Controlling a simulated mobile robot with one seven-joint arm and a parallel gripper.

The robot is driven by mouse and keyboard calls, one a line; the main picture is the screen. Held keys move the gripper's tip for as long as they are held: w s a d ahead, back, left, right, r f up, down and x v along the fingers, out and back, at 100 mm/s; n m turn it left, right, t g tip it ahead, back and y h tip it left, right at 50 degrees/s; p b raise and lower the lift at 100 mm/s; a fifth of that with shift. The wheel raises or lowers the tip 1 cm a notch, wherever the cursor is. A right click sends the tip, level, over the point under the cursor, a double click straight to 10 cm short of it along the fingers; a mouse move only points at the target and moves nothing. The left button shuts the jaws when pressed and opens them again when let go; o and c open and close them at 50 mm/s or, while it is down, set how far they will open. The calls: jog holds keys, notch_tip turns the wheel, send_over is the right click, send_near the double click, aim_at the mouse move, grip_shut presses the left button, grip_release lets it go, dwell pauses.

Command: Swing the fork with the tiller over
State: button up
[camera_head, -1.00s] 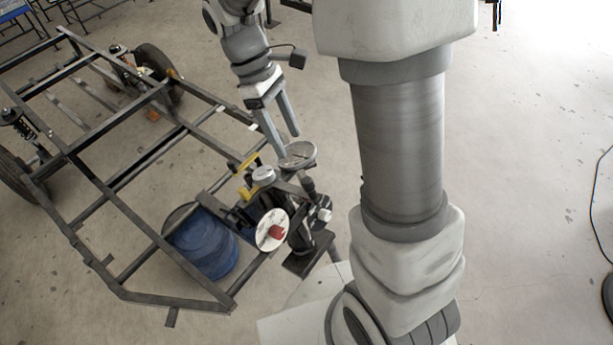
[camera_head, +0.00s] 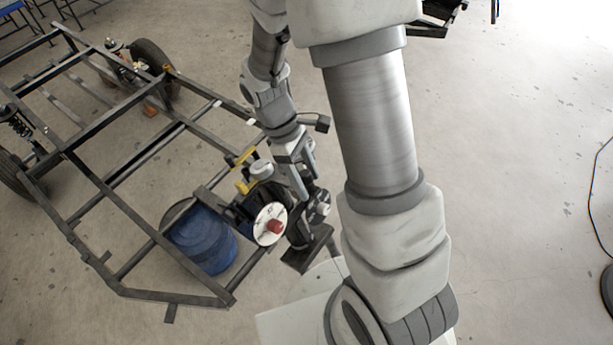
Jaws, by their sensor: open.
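The dark fork assembly (camera_head: 303,228) stands upright at the near right corner of the black frame. A white disc with a red hub (camera_head: 270,224) sits on its left side, and yellow parts (camera_head: 245,172) sit behind it. I cannot tell which part is the tiller. My gripper (camera_head: 304,184) is open and points down over the top of the fork assembly, its fingers in front of it. The round grey top plate is mostly hidden behind my gripper. I cannot tell whether the fingers touch anything.
The black tube frame (camera_head: 170,298) fills the left side. A blue drum (camera_head: 205,243) stands under its near end. Wheels (camera_head: 152,62) are at the frame's far end.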

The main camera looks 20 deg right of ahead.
grip_shut()
dwell(1.4)
